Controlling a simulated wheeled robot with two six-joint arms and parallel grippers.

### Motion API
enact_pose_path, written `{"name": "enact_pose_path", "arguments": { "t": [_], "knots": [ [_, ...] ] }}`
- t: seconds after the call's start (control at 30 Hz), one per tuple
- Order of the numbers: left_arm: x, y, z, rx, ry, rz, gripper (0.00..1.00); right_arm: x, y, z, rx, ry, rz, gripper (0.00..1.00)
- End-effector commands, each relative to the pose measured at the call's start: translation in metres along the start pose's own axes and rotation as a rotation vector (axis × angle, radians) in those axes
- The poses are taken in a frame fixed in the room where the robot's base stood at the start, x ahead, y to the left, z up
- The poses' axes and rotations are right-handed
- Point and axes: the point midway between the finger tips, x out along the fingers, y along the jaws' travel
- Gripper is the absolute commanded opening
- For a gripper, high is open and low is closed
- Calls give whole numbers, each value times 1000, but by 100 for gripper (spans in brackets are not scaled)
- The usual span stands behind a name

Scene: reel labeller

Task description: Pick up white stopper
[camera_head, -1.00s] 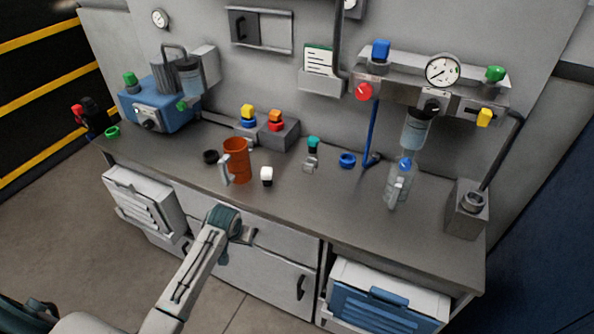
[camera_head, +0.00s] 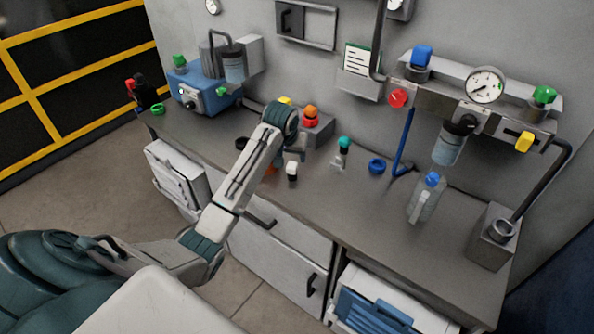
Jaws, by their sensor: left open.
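The white stopper (camera_head: 291,168) stands on the grey worktop, a small white cap on a dark lower part, near the bench's front edge. My left arm reaches in from the lower left, over the front edge. My left gripper (camera_head: 300,141) is just beyond the teal wrist, above the worktop and a little behind the stopper in the picture. Its fingers are small and mostly hidden by the wrist; it is open and apart from the stopper. My right gripper is not in view.
The orange mug (camera_head: 271,169) is mostly hidden behind my left forearm. A teal-capped item (camera_head: 344,143), a blue ring (camera_head: 377,166) and a clear bottle (camera_head: 426,199) stand to the right.

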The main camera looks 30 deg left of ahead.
Motion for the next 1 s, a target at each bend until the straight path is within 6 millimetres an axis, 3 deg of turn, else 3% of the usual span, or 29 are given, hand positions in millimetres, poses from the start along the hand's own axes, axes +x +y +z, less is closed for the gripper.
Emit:
{"name": "enact_pose_path", "arguments": {
  "t": [0.3,0.5,0.73,1.0],
  "knots": [
    [41,-1,-3,-6,-4,0,58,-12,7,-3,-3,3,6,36],
    [55,-1,-3,-4,-2,0,58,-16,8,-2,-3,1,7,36],
    [81,-4,-3,-5,-4,-2,58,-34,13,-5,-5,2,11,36],
    [105,-3,-2,-3,0,0,58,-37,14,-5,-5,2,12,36]
  ]
}}
